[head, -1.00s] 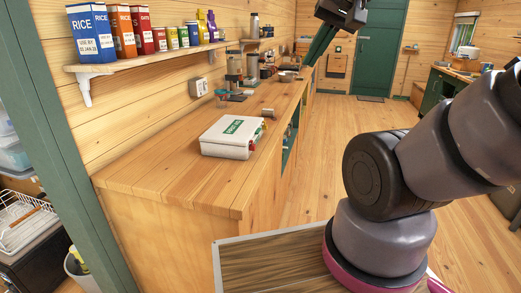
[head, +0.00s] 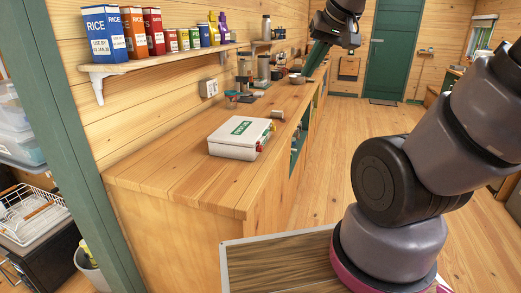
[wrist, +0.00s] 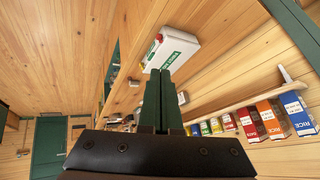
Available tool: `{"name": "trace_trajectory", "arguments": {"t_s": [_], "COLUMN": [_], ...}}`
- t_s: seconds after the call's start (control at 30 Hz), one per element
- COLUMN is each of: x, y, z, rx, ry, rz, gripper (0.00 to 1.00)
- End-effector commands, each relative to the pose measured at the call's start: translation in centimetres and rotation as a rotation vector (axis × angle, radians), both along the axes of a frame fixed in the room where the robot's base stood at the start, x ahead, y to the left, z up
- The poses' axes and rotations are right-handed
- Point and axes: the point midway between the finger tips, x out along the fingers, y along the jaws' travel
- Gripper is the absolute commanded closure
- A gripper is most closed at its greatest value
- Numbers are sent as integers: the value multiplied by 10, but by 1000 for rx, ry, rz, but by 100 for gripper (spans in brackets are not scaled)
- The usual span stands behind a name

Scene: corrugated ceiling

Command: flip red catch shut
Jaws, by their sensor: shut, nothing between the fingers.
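A white box (head: 238,137) with a green label sits on the wooden counter, lid looking closed. A small red catch (head: 262,145) shows on its right-hand side; whether it is up or down is too small to tell. The box (wrist: 175,48) and the red catch (wrist: 158,37) also show at the top of the wrist view, beyond my fingertips. My gripper (head: 308,71) has dark green fingers and hangs over the far part of the counter, apart from the box. In the wrist view my gripper's fingers (wrist: 158,75) are together and empty.
The counter (head: 175,178) is bare in front of the box. A small cylinder (head: 278,114) lies just behind it, with jars and a bowl farther back. A shelf (head: 150,64) with packets runs along the left wall. Open floor (head: 345,130) lies to the right.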

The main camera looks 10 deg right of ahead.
Motion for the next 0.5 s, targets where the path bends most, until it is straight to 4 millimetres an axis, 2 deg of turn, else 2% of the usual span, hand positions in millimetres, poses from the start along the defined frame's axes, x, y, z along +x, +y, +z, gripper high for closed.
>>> {"name": "trace_trajectory", "arguments": {"t_s": [0.03,0.2,0.5], "x": [14,57,114], "y": [3,14,39], "z": [-12,-49,-127], "rx": [-31,-153,-371], "ry": [5,-24,-76], "rz": [42,196,472], "gripper": [100,100,100]}}
